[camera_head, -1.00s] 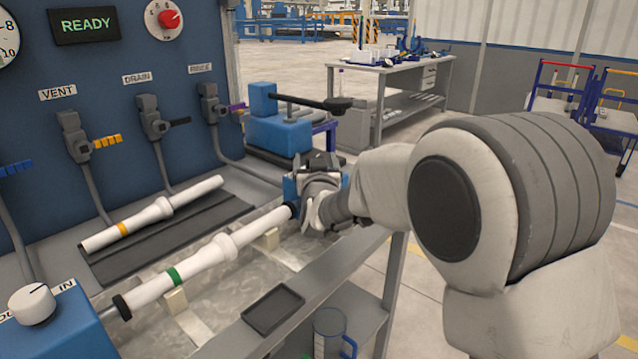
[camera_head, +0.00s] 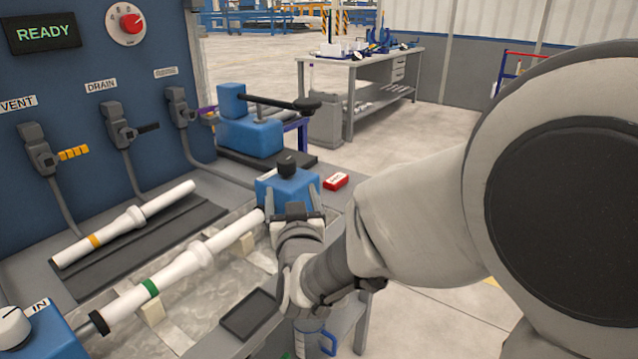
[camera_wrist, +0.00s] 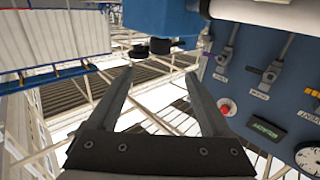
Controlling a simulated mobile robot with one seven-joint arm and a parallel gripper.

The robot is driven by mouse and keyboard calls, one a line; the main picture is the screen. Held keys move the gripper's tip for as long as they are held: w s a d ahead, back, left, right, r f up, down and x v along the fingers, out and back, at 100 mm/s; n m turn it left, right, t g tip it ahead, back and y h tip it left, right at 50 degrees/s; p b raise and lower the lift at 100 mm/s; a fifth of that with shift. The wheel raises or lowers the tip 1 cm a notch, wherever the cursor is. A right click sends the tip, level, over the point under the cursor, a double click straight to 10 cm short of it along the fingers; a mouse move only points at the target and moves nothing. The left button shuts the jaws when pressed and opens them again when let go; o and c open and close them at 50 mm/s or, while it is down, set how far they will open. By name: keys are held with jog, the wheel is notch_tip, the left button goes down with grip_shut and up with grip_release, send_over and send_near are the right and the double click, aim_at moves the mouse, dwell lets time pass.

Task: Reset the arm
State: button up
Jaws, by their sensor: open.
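My gripper (camera_head: 293,192) is open and empty in the head view, in front of a blue block (camera_head: 288,183) with a black knob. Its two fingers stand apart in the wrist view (camera_wrist: 158,80), with nothing between them. A white pipe with a green band (camera_head: 188,264) lies along the bench to the left of my gripper, its far end beside the blue block. A second white pipe with an orange band (camera_head: 125,224) lies on a dark mat (camera_head: 140,239) nearer the panel.
A blue panel (camera_head: 75,100) with valves stands at the left. A small red box (camera_head: 336,181) lies right of the block. A blue clamp-like device (camera_head: 250,130) stands behind it. A dark tray (camera_head: 248,314) is at the bench front. Open floor (camera_head: 425,145) lies to the right.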

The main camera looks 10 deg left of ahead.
jog(key=s+d+r+m+g+h, duration=0.1)
jog(key=s+d+g+h, duration=0.3)
jog(key=d, duration=1.3)
jog(key=s+d+f+m+g+h, duration=0.3)
jog(key=s+d+g, duration=0.3)
jog(key=s+d, duration=1)
jog(key=s+a+r+g+p, duration=0.1)
jog(key=s+r+p, duration=0.2)
jog(key=r+p, duration=2.2)
jog(key=shift+a, duration=0.15)
jog(key=c, duration=0.5)
jog(key=shift+a, duration=0.2)
